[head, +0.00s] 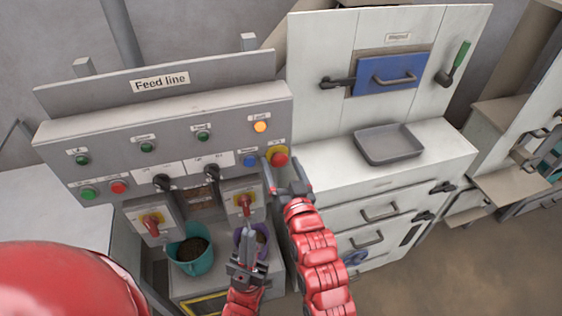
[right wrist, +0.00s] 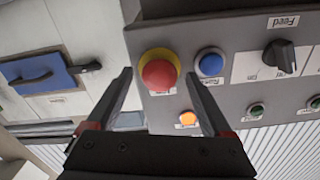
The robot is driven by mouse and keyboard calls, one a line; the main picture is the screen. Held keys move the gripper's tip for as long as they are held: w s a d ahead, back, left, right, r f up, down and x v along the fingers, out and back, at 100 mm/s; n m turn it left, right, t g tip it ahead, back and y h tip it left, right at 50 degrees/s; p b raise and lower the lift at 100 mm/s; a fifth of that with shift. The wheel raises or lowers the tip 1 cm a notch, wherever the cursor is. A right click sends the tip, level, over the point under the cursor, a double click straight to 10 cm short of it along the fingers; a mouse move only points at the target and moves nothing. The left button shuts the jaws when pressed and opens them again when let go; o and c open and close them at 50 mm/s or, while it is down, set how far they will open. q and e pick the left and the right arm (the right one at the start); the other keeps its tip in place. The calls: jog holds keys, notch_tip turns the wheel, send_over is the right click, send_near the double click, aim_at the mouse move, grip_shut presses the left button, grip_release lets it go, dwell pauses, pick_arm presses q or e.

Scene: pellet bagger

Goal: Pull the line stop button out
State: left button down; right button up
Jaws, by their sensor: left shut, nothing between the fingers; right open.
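The line stop button (head: 278,157) is a red mushroom button on a yellow collar, at the right end of the grey Feed line panel (head: 220,120). In the right wrist view the red button (right wrist: 159,74) shows between my right gripper's fingers, with a gap on each side. My right gripper (head: 284,172) is open and empty, its fingers pointing at the panel around the button. I cannot tell how deep the fingertips reach beside it. My left gripper (head: 247,232) is shut and empty, lower down in front of a purple bucket (head: 262,240).
A blue button (head: 250,161) sits close left of the stop button, and a lit amber lamp (head: 260,127) above it. Red rotary switches (head: 152,223) on yellow plates and a teal bucket (head: 190,256) are below. A white cabinet with a grey tray (head: 388,151) stands right.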

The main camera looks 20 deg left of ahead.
jog(key=shift+w+a+f, duration=0.1)
jog(key=shift+w+a, duration=0.1)
jog(key=shift+w, duration=0.1)
jog(key=shift+c, duration=0.3)
grip_shut()
